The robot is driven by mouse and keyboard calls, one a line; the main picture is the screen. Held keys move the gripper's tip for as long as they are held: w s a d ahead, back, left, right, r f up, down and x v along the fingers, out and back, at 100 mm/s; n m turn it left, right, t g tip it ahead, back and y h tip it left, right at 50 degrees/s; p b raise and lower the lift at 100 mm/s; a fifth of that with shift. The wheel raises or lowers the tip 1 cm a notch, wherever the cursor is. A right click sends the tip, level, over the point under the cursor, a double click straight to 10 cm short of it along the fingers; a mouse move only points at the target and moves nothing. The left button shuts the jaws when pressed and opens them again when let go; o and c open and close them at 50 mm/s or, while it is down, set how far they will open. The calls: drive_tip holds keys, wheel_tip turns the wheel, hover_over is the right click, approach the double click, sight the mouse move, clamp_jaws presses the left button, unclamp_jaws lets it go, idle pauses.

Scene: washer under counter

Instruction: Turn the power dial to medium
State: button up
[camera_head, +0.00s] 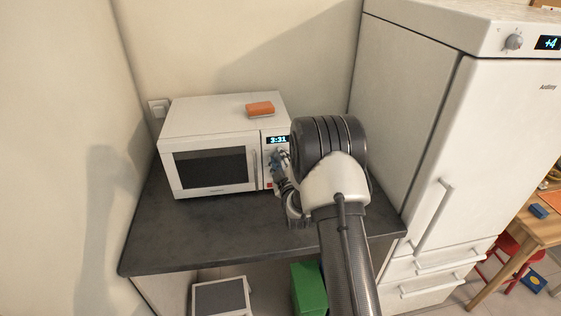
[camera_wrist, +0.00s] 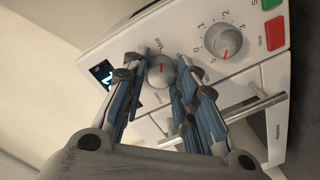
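A white microwave (camera_head: 212,150) stands on a dark counter. Its control panel shows in the wrist view, turned sideways. In the head view, my gripper (camera_head: 278,162) partly hides the panel.
The lit display (camera_wrist: 102,73) is left of the fingers. A red button (camera_wrist: 275,34) and the silver door handle (camera_wrist: 250,106) are to their right. An orange sponge-like block (camera_head: 260,109) lies on the microwave. A tall white fridge (camera_head: 490,130) stands at the right.

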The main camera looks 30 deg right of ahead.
drive_tip(key=o, duration=0.5)
drive_tip(key=v, duration=1.2)
